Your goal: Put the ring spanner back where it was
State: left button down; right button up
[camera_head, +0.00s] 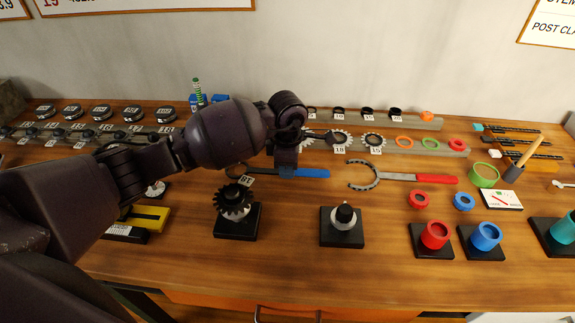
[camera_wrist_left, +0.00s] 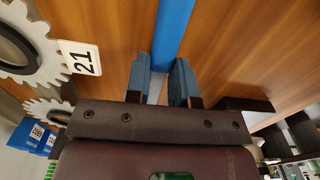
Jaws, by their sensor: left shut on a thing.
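The blue-handled ring spanner (camera_head: 312,172) lies at the middle of the wooden table, its handle pointing right and its ring end to the left, partly hidden behind my arm. My left gripper (camera_head: 287,172) points down and is shut on its handle. In the left wrist view the blue handle (camera_wrist_left: 174,30) runs between the two blue finger pads of my left gripper (camera_wrist_left: 162,80). Whether the spanner touches the table cannot be told. My right gripper is not in view.
A red-handled tool with a hooked head (camera_head: 415,178) lies to the right. A rack of sprockets and rings (camera_head: 455,151) is behind. Red and blue cups (camera_head: 435,235) stand front right.

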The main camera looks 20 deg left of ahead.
pick_arm(q)
jog(key=shift+f, duration=0.15)
jog(key=c, duration=0.9)
grip_release()
